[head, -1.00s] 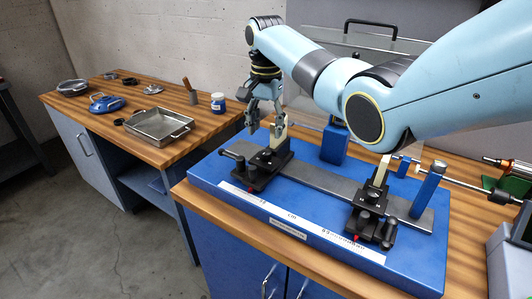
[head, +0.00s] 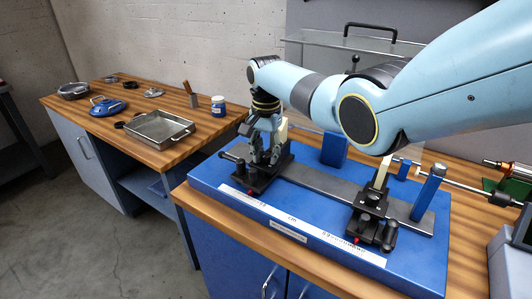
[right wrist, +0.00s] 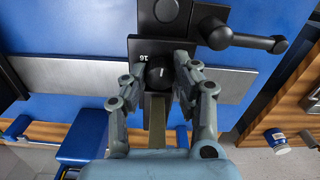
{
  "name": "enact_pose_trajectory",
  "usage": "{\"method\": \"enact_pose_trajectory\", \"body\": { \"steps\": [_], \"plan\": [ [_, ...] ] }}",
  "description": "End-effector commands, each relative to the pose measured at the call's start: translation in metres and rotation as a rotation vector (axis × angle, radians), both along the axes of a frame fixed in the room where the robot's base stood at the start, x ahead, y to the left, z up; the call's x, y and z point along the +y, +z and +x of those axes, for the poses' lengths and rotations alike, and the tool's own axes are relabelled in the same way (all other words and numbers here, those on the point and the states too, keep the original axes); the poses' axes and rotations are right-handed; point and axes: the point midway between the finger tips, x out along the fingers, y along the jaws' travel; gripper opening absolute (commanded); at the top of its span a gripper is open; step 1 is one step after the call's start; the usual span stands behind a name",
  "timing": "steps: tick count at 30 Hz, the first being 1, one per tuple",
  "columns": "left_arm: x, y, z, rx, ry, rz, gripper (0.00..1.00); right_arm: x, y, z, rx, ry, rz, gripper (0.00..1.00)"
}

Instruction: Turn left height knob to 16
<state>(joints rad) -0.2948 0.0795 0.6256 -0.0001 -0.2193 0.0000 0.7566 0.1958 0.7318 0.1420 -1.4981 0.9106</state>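The left support (head: 262,180) is a black block on the left part of the rail. Its left height knob (right wrist: 159,74) is round and black with a short white mark. A white "16" (right wrist: 143,57) is printed beside the knob, at its upper left in the right wrist view. My right gripper (head: 264,158) is lowered over this support. The arm partly hides the support's pale upright. My left gripper is not in view.
A blue base (head: 330,235) carries a grey rail (head: 318,186) and a scale strip. The right support (head: 367,212) stands on the rail's right part. A black handle (right wrist: 245,40) juts out near the fingers. A metal tray (head: 158,129) sits on the left bench.

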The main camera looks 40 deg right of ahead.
Motion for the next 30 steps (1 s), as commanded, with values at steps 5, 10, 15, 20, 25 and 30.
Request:
{"method": "enact_pose_trajectory", "body": {
  "steps": [5,10,15,20,25,30],
  "plan": [
    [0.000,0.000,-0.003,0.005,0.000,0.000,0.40,0.000,0.000,0.000,-0.001,0.000,0.000,0.00],
    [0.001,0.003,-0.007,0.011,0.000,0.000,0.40,0.000,0.001,0.000,0.001,0.041,0.001,0.00],
    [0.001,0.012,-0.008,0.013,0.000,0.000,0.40,0.000,0.002,0.000,0.001,0.227,0.001,0.00],
    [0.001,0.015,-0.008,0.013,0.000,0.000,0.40,0.000,0.001,0.000,-0.001,0.355,0.001,0.00],
    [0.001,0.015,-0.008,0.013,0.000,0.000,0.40,0.000,0.000,0.000,-0.001,0.377,0.001,0.00],
    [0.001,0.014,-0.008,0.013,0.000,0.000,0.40,0.000,0.000,0.000,-0.001,0.376,0.001,0.31]
  ]
}}
